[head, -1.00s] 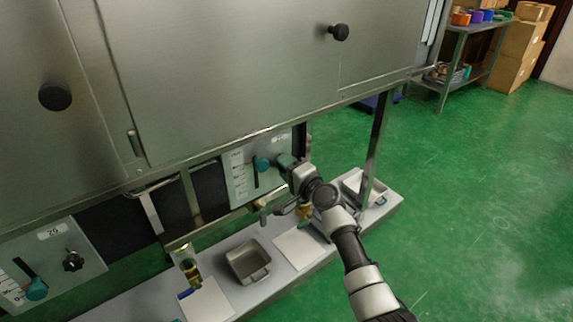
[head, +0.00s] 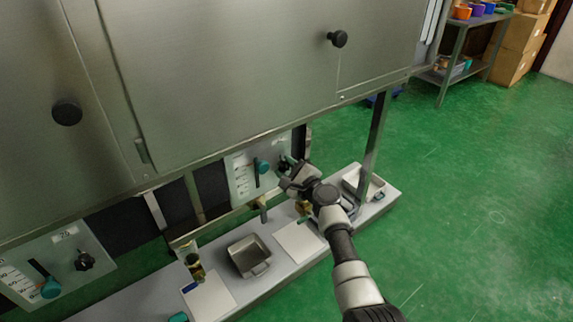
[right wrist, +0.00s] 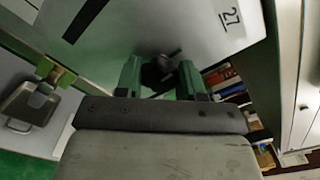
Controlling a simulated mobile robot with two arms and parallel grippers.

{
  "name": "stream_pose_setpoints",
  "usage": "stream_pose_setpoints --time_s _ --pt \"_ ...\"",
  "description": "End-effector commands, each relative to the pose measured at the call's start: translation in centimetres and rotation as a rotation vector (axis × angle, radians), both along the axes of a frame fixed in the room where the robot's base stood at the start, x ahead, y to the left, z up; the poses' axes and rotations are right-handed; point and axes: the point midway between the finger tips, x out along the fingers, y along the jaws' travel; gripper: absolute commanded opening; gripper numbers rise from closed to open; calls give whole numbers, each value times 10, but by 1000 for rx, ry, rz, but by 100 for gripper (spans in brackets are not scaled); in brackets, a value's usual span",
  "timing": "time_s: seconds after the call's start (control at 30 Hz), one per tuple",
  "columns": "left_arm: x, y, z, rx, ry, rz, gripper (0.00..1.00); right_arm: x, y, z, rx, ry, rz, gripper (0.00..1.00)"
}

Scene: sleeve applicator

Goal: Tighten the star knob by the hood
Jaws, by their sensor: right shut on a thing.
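A dark star knob (right wrist: 155,72) sits on the pale panel labelled 27 (right wrist: 200,35). My right gripper (right wrist: 158,78) has its two green fingers on either side of this knob and is shut on it. In the head view, my right gripper (head: 285,166) is at the right end of the same panel (head: 240,178), and its wrist and fingers mostly hide the knob. Another black star knob (head: 84,260) stands free on the left panel (head: 60,250). My left gripper is not in view.
A teal slider (head: 262,167) sits left of my right gripper. The steel cabinet (head: 230,70) overhangs it, and a steel leg (head: 374,135) stands at its right. Below, a grey bench (head: 262,285) carries a metal tray (head: 249,257). Green floor is open at the right.

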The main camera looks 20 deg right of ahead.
Motion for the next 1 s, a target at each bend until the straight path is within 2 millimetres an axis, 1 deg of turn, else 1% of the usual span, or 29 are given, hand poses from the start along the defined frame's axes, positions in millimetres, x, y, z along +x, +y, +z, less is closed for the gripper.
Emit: stream_pose_setpoints --time_s 0.1,0.33,0.87,0.9,0.97,1.0 --pt "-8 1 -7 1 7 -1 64 -1 0 -1 57 26 1 15" --pt "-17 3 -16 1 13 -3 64 -1 0 -2 123 48 1 15" --pt "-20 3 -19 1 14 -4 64 -1 0 -3 142 56 0 15" --pt "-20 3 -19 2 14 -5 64 -1 0 -3 142 56 0 45" --pt "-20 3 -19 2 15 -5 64 -1 0 -3 141 56 0 54" --pt "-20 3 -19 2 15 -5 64 -1 0 -2 142 55 1 60"
